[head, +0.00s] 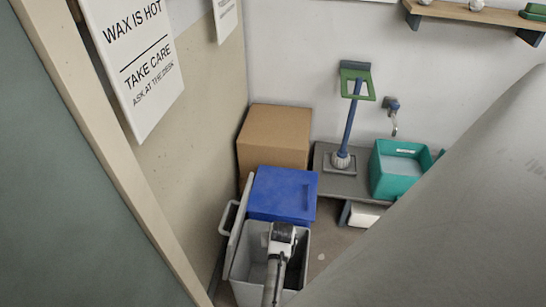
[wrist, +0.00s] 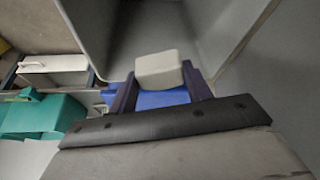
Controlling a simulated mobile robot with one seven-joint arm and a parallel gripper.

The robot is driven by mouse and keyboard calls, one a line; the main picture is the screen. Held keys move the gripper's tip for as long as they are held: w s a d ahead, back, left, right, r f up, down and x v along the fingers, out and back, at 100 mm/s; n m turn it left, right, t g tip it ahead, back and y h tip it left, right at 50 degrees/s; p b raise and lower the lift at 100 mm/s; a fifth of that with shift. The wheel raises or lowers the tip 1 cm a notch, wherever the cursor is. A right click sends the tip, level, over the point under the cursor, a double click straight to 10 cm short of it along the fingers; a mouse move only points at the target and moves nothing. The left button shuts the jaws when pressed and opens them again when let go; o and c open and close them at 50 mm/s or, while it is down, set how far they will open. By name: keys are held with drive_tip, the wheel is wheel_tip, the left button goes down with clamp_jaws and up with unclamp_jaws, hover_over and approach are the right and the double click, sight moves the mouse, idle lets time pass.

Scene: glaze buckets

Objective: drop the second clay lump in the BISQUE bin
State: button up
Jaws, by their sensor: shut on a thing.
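A pale grey clay lump (wrist: 158,68) sits between the two dark blue fingers of my gripper (wrist: 160,84) in the wrist view, which is shut on it. In the head view the end of my arm (head: 281,238) is over the open grey bin (head: 299,262), pointing down; the lump and fingertips are hidden there. Grey bin walls (wrist: 85,28) rise around the lump in the wrist view. The bin's pale lid (head: 240,226) stands open at its left side. I see no readable BISQUE label. No other clay lump can be made out.
A blue-topped bin (head: 283,192) stands directly behind the grey bin, with a cardboard box (head: 273,136) beyond it. A low grey bench (head: 347,187) holds a blue-and-green upright tool (head: 351,110) and a teal tub (head: 398,173). The beige wall (head: 207,130) is close on the left.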

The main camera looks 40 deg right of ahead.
wheel_tip(320, 180, down, 6)
drive_tip(key=b, duration=0.5)
drive_tip(key=shift+s+r+b, duration=0.1)
drive_tip(key=shift+r+b, duration=0.05)
drive_tip(key=shift+b, duration=0.15)
drive_tip(key=o, duration=1.1)
drive_tip(key=shift+v, duration=6.95)
drive_tip(key=shift+s, duration=0.1)
